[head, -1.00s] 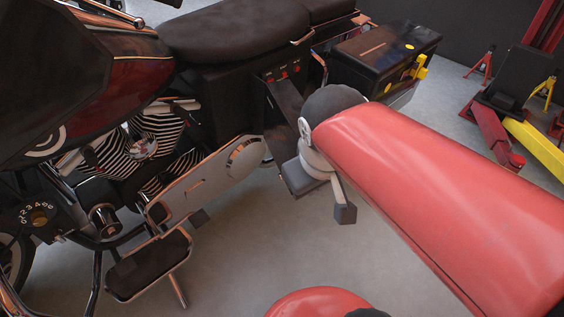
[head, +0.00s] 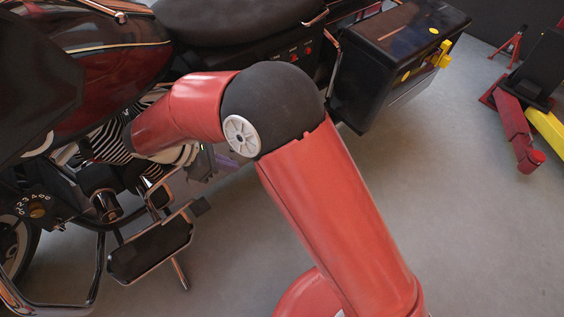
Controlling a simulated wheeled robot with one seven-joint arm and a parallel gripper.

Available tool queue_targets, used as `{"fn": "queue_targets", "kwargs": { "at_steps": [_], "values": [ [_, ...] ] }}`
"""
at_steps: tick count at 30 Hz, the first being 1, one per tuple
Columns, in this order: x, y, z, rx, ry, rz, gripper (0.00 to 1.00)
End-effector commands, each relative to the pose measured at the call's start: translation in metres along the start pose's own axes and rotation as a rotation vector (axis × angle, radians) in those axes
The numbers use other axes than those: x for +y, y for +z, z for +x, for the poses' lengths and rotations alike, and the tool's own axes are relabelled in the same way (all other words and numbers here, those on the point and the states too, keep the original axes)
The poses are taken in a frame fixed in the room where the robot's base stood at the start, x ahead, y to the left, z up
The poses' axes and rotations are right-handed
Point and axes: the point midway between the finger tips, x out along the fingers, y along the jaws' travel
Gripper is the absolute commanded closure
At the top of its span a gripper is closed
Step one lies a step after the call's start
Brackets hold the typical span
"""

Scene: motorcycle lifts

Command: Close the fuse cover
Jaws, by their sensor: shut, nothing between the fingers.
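A row of small red parts (head: 300,50), which look like fuses or their labels, shows on the dark side panel (head: 272,48) below the motorcycle seat. I cannot clearly make out the fuse cover; my arm hides the area below and left of the red parts. My red arm rises from the bottom, bends at a black elbow, and its forearm reaches left across the motorcycle's side.
A black saddlebag (head: 398,55) with a yellow latch (head: 443,55) is right of the panel. A footboard (head: 150,248) juts out at lower left. A red and yellow lift (head: 515,130) stands at right. The grey floor between is clear.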

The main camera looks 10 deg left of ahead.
Motion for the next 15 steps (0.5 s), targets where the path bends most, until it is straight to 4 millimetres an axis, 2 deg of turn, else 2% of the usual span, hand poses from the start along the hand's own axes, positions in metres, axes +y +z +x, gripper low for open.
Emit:
{"fn": "queue_targets", "kwargs": {
  "at_steps": [5,15],
  "values": [
    [0.0,-0.003,0.013,-0.009,0.001,-0.013,1.0],
    [-0.001,-0.002,0.083,-0.007,-0.003,-0.011,1.0]
  ]
}}
